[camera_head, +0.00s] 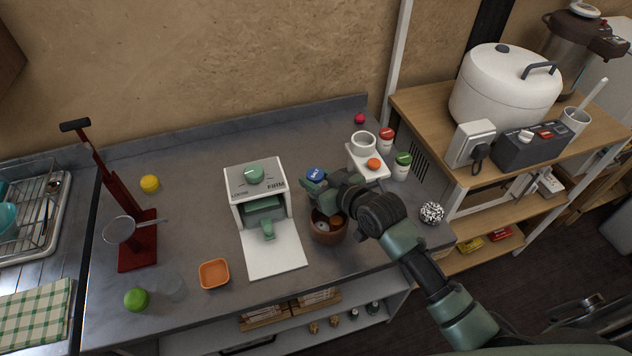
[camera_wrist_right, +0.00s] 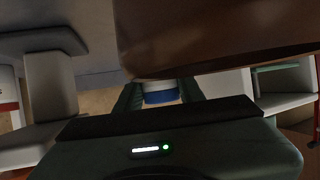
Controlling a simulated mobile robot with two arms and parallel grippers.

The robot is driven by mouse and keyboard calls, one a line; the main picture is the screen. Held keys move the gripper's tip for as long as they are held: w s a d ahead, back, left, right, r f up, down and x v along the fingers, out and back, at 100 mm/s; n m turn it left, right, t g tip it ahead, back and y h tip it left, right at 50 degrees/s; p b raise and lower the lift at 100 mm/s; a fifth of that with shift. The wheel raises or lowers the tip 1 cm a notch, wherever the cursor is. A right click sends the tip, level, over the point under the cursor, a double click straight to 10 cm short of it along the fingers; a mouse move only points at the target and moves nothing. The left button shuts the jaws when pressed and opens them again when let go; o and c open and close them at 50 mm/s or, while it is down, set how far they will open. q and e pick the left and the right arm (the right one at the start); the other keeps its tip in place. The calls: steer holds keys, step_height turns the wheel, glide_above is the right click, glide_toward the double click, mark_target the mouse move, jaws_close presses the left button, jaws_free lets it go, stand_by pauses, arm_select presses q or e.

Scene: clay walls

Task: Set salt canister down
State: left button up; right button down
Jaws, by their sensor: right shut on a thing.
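The salt canister (camera_head: 316,174) has a blue lid marked SALT. It is behind the brown bowl (camera_head: 328,237), to the right of the white FIRM press, in the head view. My right gripper (camera_head: 322,188) is shut on it; the arm hides most of its body. In the right wrist view a blue and white part of the canister (camera_wrist_right: 160,93) shows between my two fingers. I cannot tell whether its base touches the counter (camera_head: 205,165). My left gripper is not in view.
The white press (camera_head: 255,180) stands to the left. A white stand (camera_head: 368,164) with a cup, a red-lidded jar (camera_head: 386,139) and a green-lidded jar (camera_head: 402,166) stand to the right. The counter behind the canister is clear. A speckled ball (camera_head: 432,213) is near the right edge.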

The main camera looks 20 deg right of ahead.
steer(key=shift+f, duration=0.65)
